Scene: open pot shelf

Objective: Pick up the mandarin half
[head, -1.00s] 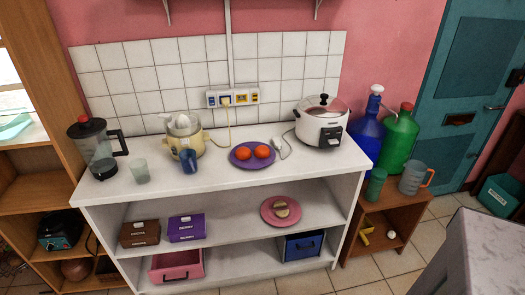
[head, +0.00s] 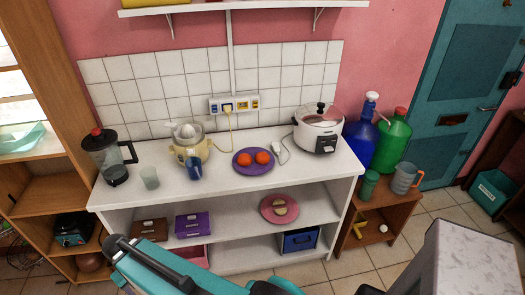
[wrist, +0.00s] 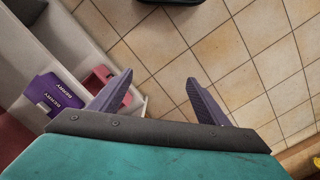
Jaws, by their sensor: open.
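Two round orange-red fruits (head: 254,157) lie side by side on a purple plate (head: 240,168) on the white countertop. I cannot tell from here whether either is a cut half. A pink plate (head: 268,215) on the shelf below holds small pale pieces (head: 281,209), too small to name. My gripper (wrist: 158,88) is open and empty in the wrist view, its two fingers spread over tiled floor and the shelf's lower edge. No fruit shows in the wrist view. In the head view my teal arm reaches across the lower front, apart from both plates.
A yellow juicer (head: 190,148), blue cup (head: 194,168), pale glass (head: 150,178) and blender (head: 108,157) stand left on the counter. A rice cooker (head: 319,128) stands right. A purple box (head: 193,225) sits on the shelf below. Tiled floor lies in front.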

